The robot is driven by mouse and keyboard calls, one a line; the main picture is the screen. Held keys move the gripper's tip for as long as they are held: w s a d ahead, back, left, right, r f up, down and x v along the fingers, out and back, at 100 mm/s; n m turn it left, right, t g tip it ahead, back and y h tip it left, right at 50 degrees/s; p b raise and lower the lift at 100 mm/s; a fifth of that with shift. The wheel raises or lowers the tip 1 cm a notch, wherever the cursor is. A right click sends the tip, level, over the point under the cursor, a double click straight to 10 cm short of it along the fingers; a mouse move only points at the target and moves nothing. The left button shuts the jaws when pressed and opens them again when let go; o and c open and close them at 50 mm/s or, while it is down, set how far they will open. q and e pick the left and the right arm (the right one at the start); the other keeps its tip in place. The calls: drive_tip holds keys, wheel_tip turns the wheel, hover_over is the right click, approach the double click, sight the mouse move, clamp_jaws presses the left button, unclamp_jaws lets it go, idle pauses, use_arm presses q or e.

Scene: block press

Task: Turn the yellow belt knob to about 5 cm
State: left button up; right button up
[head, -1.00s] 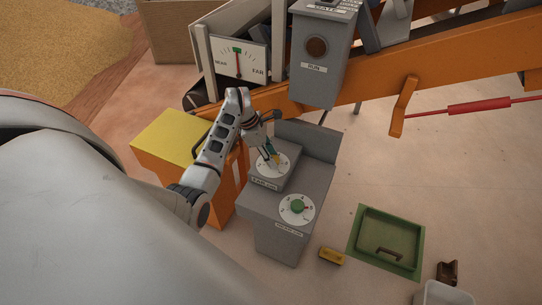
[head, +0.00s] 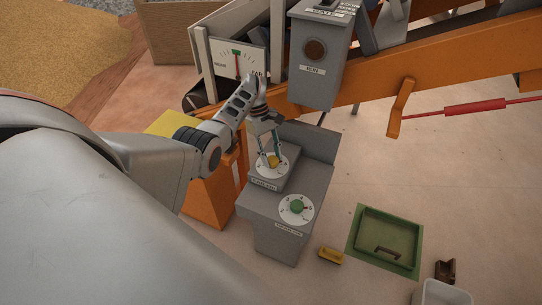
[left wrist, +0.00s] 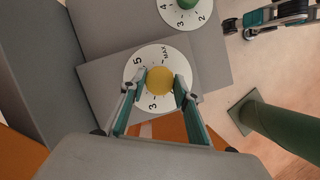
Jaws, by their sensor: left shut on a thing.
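The yellow belt knob (head: 273,161) sits on a white round dial on the grey box's upper step. In the left wrist view the knob (left wrist: 160,81) is round and centred on the dial (left wrist: 157,113), with marks 3, 5 and MAX readable. My left gripper (head: 270,160) comes down over it, one finger on each side. In the left wrist view its fingers (left wrist: 160,88) are shut on the knob. No pointer on the knob can be made out. My right gripper (left wrist: 262,20) shows partly at the top right of the left wrist view; its opening is unclear.
A green knob (head: 297,206) on a second dial sits on the lower step. A gauge (head: 238,64) and the grey RUN box (head: 317,60) stand behind. A yellow block (head: 330,256) and a green tray (head: 389,235) lie to the right.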

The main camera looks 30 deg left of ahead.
use_arm(q)
drive_tip(key=shift+m+g, duration=0.3)
drive_tip(key=shift+m, duration=0.3)
drive_tip(key=shift+f+m, duration=0.1)
drive_tip(key=shift+m, duration=0.2)
drive_tip(key=o, duration=1.1)
drive_tip(key=shift+y, duration=0.3)
